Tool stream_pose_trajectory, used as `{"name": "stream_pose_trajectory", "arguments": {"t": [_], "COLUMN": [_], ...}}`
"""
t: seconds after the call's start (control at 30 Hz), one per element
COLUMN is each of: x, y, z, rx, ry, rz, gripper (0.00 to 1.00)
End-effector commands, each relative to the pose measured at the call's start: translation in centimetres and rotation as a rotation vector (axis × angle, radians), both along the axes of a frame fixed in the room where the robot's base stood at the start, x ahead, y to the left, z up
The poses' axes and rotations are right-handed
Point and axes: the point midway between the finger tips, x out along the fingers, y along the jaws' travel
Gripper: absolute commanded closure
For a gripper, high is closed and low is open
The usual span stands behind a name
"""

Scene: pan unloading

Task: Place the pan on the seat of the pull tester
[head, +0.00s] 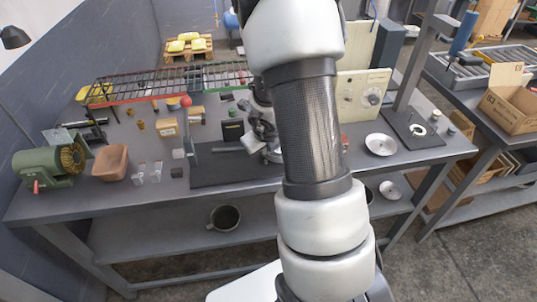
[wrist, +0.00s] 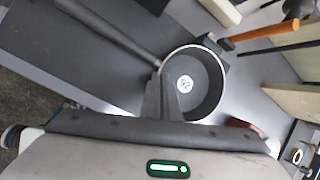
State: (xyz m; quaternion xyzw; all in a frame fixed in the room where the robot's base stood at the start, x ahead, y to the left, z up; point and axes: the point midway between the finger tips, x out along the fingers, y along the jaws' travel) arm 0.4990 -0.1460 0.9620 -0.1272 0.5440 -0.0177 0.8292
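In the wrist view a dark grey round pan (wrist: 207,92) with a pale disc at its middle lies below my gripper. Its long handle runs to the upper left. My gripper (wrist: 162,72) has its fingers close together at the root of the handle, by the rim, and looks shut on it. In the head view my arm hides the gripper and most of the pan; a grey bar, probably the handle (head: 228,150), shows left of the arm. I cannot tell which fixture is the pull tester.
A long wire rack (head: 150,82) spans the back of the bench. A green motor-like machine (head: 45,167) and a pinkish bin (head: 110,163) stand left. A metal dish (head: 380,145) and a stand on a black base (head: 408,132) are right. A pot (head: 224,217) sits on the lower shelf.

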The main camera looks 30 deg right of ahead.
Motion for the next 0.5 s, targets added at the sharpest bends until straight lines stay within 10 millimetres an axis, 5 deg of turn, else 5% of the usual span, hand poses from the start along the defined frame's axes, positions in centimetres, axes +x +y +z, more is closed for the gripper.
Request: {"name": "stream_pose_trajectory", "arguments": {"t": [0.4, 0.5], "x": [0.10, 0.05], "y": [0.12, 0.13], "z": [-0.50, -0.37], "rx": [0.000, 0.000], "ry": [-0.001, 0.000], "rz": [0.000, 0.000], "gripper": [1.00, 0.83]}}
